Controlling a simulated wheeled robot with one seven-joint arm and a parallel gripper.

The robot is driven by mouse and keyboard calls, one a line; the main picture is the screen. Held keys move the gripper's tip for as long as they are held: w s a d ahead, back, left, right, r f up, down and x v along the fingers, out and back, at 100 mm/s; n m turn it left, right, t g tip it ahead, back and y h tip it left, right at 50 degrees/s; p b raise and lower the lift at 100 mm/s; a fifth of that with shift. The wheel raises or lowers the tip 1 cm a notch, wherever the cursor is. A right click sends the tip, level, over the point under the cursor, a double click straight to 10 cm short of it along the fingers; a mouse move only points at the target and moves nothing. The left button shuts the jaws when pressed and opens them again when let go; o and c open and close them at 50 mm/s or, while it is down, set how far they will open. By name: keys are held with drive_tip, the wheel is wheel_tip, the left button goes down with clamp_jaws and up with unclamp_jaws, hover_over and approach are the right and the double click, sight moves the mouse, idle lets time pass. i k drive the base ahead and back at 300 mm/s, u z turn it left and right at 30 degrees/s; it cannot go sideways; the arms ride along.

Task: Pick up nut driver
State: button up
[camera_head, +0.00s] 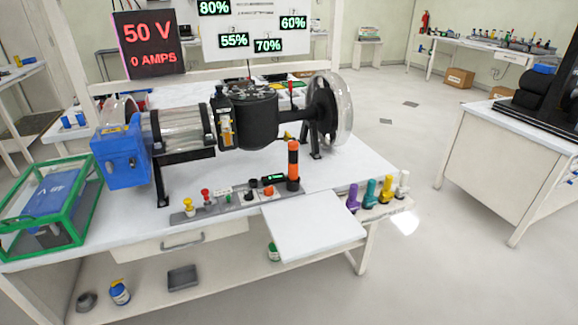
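Several tools with coloured handles stand in a rack (372,206) at the right front edge of the white workbench (345,170). They are a purple one (353,197), a teal one (370,191), a yellow one (386,188) and a white one (402,183). An orange and black upright cylinder (293,160) stands on the bench to their left. I cannot tell for sure which of these is the nut driver. My gripper is not in this view.
A rig with a blue housing (122,157) and black motor (247,115) fills the bench. A green-framed box (45,215) stands at left. A white board (313,226) juts from the front. Open floor lies between this bench and the right-hand table (490,165).

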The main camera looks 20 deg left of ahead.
sight(293, 146)
drive_tip(key=i, duration=0.95)
drive_tip(key=z, duration=0.05)
